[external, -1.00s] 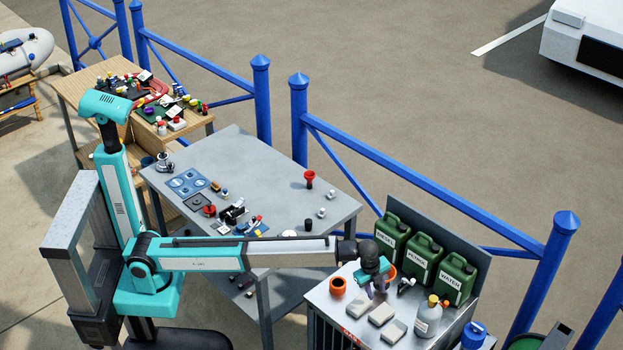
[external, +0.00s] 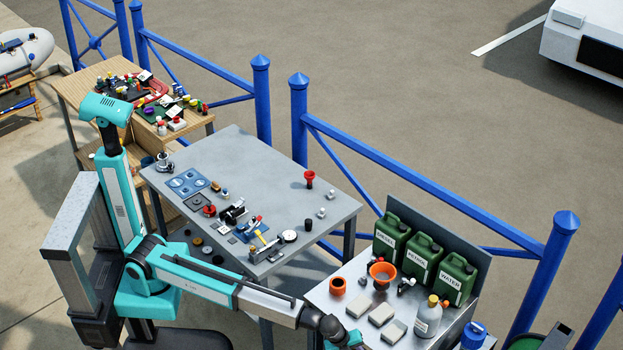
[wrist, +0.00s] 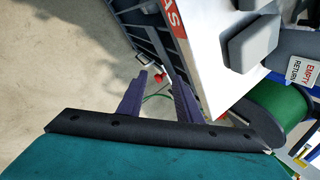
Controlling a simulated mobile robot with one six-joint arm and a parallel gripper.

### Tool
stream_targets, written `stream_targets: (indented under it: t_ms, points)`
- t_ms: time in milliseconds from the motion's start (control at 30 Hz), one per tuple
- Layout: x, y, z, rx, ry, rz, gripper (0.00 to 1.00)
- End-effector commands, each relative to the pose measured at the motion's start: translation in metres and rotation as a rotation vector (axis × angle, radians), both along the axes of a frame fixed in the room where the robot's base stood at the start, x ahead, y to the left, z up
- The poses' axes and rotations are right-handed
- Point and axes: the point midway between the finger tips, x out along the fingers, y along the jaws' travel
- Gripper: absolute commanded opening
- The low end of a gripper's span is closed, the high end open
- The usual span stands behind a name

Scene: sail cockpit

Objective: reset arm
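My arm reaches from its base at the left toward the lower middle of the external view. Its end is at the picture's bottom edge, in front of the white-topped cabinet (external: 328,295), and the fingers are cut off there. In the wrist view my gripper (wrist: 158,80) shows two purple fingers spread apart with nothing between them. A small red item (wrist: 158,77) shows beyond the fingertips.
The grey table (external: 270,175) with small parts stands behind my arm. Blue railings (external: 420,200) run behind.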

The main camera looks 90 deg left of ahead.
Motion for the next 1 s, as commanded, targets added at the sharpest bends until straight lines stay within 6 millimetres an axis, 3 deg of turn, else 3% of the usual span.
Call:
stream_targets:
  t_ms: [267,500,800,1000]
  points:
    - [-0.057,0.052,-0.08,-0.042,0.113,0.187,0.32]
    - [-0.12,0.101,-0.147,-0.074,0.224,0.391,0.32]
    - [-0.212,0.153,-0.215,-0.095,0.354,0.657,0.32]
    - [-0.278,0.182,-0.249,-0.099,0.436,0.838,0.32]
